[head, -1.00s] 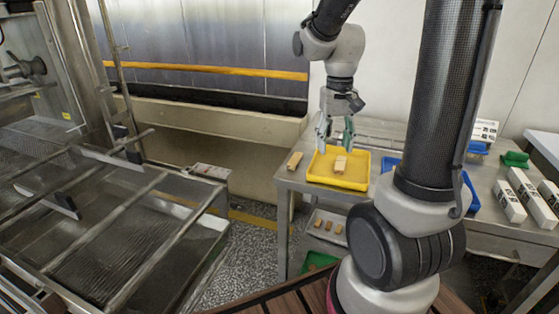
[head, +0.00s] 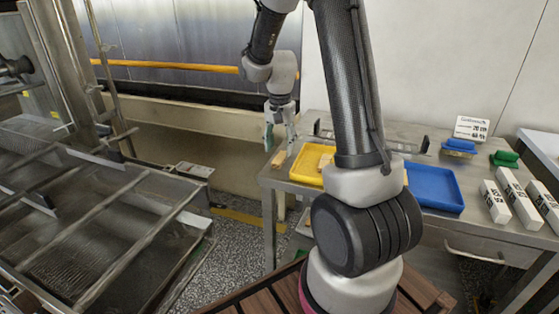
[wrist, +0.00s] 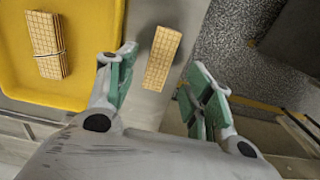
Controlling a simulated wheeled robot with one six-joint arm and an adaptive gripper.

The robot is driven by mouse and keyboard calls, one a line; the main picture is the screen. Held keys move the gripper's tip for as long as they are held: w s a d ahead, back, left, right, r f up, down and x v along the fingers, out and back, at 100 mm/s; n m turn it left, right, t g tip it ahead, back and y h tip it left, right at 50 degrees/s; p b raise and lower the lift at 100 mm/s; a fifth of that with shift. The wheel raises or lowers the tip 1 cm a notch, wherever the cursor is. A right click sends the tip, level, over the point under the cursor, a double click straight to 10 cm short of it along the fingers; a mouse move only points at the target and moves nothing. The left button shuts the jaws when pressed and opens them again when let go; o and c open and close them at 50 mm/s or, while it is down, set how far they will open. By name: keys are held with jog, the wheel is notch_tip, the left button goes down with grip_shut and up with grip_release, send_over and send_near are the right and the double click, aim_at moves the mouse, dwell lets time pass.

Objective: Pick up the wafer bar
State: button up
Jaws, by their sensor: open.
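A tan wafer bar (head: 279,159) with a grid pattern lies on the steel table near its left edge, beside the yellow tray. It also shows in the wrist view (wrist: 162,58), lying between the fingertips as seen from above. My gripper (head: 280,142) is open above this bar, its green-padded fingers pointing down. In the wrist view my gripper (wrist: 158,78) has one finger to each side of the bar, with nothing held. Whether the fingertips are level with the bar cannot be told. A second wafer piece (wrist: 47,45), with a dark band around it, lies inside the yellow tray.
The yellow tray (wrist: 90,85) stands close beside one finger. The table's edge and speckled floor (wrist: 235,50) lie on the other side. A blue tray (head: 436,186), white boxes (head: 517,200) and a green item (head: 505,159) stand farther right.

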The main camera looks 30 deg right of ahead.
aim_at(280, 157)
notch_tip(280, 157, down, 4)
jog(key=shift+s+r, duration=0.1)
jog(key=c, duration=0.9)
jog(key=shift+o, duration=0.2)
